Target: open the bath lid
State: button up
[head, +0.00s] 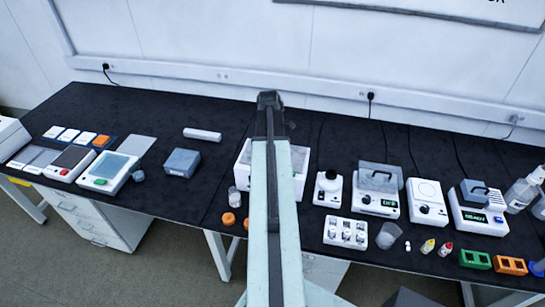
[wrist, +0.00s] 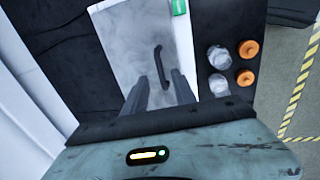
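A white box-shaped bath (wrist: 103,8) with a grey, see-through-looking lid (wrist: 130,45) lies below my gripper in the wrist view. A dark bar handle (wrist: 160,66) stands on the lid, and a green label (wrist: 179,7) is near the box's edge. My gripper (wrist: 160,78) is open, with its two fingers apart and the near end of the handle appearing between them. I cannot tell how high the fingertips are above the lid. In the head view my arm covers the middle of the white bath (head: 300,185) and hides the handle. The lid looks closed.
Clear jars (wrist: 219,57) and orange caps (wrist: 248,49) sit beside the bath. To the right in the head view stand a small white device (head: 327,194), a device with a clear handled lid (head: 375,203) and a vial rack (head: 345,232). A blue-grey box (head: 182,163) stands left.

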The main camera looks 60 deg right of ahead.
jog(key=f+b, duration=0.2)
jog(key=f, duration=0.1)
jog(key=f+b, duration=0.1)
jog(key=shift+w+d+f, duration=0.15)
jog(key=shift+d+f, duration=0.15)
jog(key=shift+d, duration=0.1)
jog(key=shift+r, duration=0.1)
grip_shut()
dwell(0.9)
